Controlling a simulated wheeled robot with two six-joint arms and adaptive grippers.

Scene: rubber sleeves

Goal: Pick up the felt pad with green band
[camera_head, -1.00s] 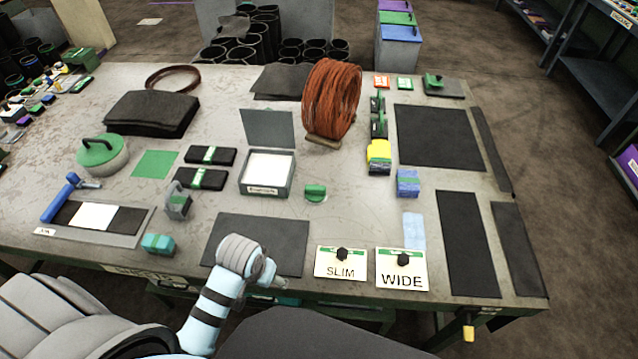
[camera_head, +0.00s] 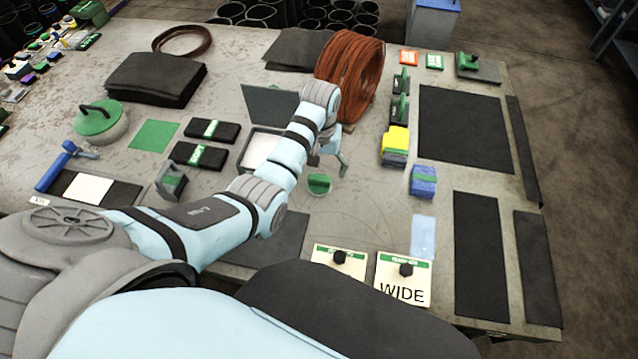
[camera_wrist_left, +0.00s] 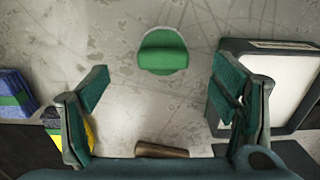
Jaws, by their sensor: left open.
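Two black pads with green bands, the upper one (camera_head: 213,131) and the lower one (camera_head: 198,155), lie left of the white-filled tray (camera_head: 221,152); I cannot tell which is felt. A blue block with a green band (camera_head: 423,180) lies to the right and shows at the left edge of the wrist view (camera_wrist_left: 14,95). My left gripper (camera_head: 335,150) is open and empty above the table, beside the brown coil. In the wrist view its fingers (camera_wrist_left: 165,110) are spread wide, and a small green round-topped object (camera_wrist_left: 163,52) lies ahead of them. My right gripper is not visible.
The brown coil (camera_head: 350,80) stands on a wooden cradle (camera_wrist_left: 162,150) close to the gripper. A yellow block (camera_head: 395,141) stands to its right. The tray's rim (camera_wrist_left: 218,115) is near one finger. Black sheets (camera_head: 465,125) cover the right side. Bare table surrounds the green object.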

